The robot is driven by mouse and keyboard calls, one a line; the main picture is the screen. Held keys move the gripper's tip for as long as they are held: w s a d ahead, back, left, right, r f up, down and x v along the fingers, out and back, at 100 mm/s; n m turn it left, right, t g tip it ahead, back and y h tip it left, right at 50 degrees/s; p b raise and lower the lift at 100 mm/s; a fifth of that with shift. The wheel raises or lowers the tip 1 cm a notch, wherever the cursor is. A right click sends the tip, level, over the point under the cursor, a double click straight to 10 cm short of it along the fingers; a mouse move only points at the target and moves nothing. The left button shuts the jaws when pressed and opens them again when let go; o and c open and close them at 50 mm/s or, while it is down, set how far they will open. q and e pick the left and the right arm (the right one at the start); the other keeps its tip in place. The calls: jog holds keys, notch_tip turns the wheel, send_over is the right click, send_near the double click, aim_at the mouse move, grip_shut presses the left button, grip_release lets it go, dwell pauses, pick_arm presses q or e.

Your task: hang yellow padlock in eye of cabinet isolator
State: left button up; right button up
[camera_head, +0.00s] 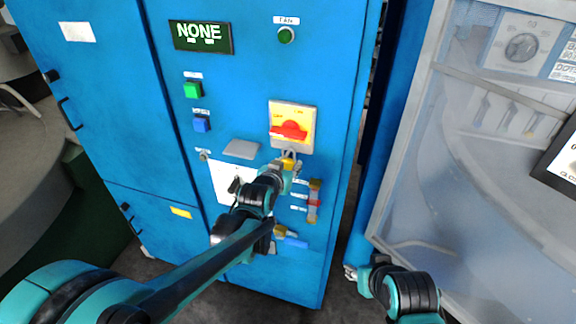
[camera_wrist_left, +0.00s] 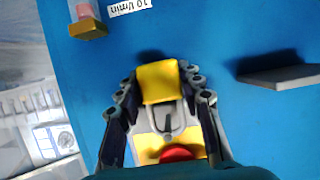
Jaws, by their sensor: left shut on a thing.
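The yellow padlock (camera_head: 288,164) is between the fingers of my left gripper (camera_head: 284,171), just below the isolator in the head view. In the left wrist view my left gripper (camera_wrist_left: 160,92) is shut on the yellow body of the padlock (camera_wrist_left: 158,82), and its grey shackle (camera_wrist_left: 153,122) points toward the isolator. The cabinet isolator (camera_head: 305,112) is a yellow plate with a red handle (camera_head: 289,130). It also shows in the left wrist view (camera_wrist_left: 146,148), partly hidden. The shackle overlaps the eye area; I cannot tell whether it is through the eye. My right gripper (camera_head: 352,272) is low, away from the isolator.
The blue cabinet (camera_head: 255,70) carries a grey ledge (camera_head: 241,149), buttons and a flow tube (camera_head: 314,200) near my left gripper. Another yellow item (camera_head: 280,231) sits lower on the cabinet. A clear-panelled door or guard (camera_head: 440,150) stands at right.

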pick_arm(q)
jog(key=o, duration=1.3)
jog(key=shift+s, duration=0.1)
jog(key=v, duration=1.2)
jog(key=s+a+f+n+g+y+b, duration=0.1)
jog(key=s+a+f+g+y+b, duration=0.1)
jog(key=s+a+f+b, duration=0.5)
jog(key=s+a+f+n+g+y+b, duration=0.2)
jog(key=s+a+f+g+b, duration=0.2)
jog(key=s+a+f+b, duration=0.3)
jog(key=s+a+f, duration=0.1)
jog(key=s+f, duration=0.4)
jog(key=f, duration=0.5)
jog(key=shift+s+f+n+b, duration=0.3)
jog(key=shift+s+f+b, duration=0.05)
jog(key=shift+f, duration=0.05)
